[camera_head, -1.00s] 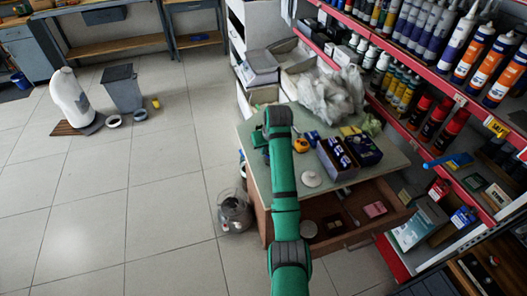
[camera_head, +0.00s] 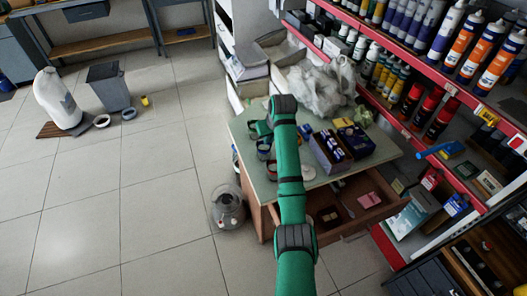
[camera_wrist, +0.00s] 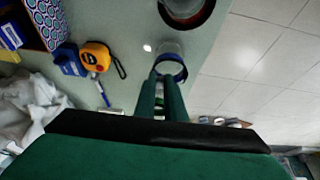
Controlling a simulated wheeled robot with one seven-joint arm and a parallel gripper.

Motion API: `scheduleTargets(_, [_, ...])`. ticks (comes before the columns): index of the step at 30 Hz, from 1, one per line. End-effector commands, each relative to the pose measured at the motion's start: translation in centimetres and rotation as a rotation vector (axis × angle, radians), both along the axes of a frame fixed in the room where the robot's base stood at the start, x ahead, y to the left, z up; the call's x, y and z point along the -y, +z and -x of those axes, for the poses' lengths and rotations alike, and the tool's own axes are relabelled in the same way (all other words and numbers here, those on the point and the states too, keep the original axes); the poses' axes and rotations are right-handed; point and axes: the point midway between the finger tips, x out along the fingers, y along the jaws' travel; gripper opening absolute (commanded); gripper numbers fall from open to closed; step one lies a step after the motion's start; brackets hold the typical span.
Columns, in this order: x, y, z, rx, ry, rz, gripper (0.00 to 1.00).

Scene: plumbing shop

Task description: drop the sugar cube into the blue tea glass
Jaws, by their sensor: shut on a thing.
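In the wrist view the blue tea glass (camera_wrist: 172,68), clear with a blue band, stands on the green bench top just beyond my fingertips. My gripper (camera_wrist: 161,82) is shut, its fingertips overlapping the near side of the glass in the picture. The sugar cube between the fingers is too small and hidden to make out. A small white spot (camera_wrist: 147,48) shows left of the glass; I cannot tell what it is. In the head view the blue glass (camera_head: 264,146) shows left of my arm, which hides my fingertips.
A dark vessel with a red rim (camera_wrist: 196,20) stands just beyond the glass. A yellow tape measure (camera_wrist: 95,56) and a patterned box (camera_wrist: 45,20) lie to the left. The bench drawer (camera_head: 355,205) is open.

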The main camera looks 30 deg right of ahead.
Motion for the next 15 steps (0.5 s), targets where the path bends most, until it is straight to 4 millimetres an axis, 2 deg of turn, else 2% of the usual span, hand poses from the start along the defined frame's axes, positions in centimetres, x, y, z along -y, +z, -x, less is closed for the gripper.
scheduleTargets(11, [0.2, -0.43, 0.14, 0.0, -0.003, 0.0, 0.0])
scheduleTargets(12, [0.18, -0.42, 0.13, 0.0, -0.002, 0.0, 0.19])
scheduleTargets(14, [0.16, -0.42, 0.11, 0.0, -0.002, 0.0, 0.32])
scheduleTargets(15, [0.14, -0.42, 0.11, 0.0, -0.002, 0.0, 0.32])
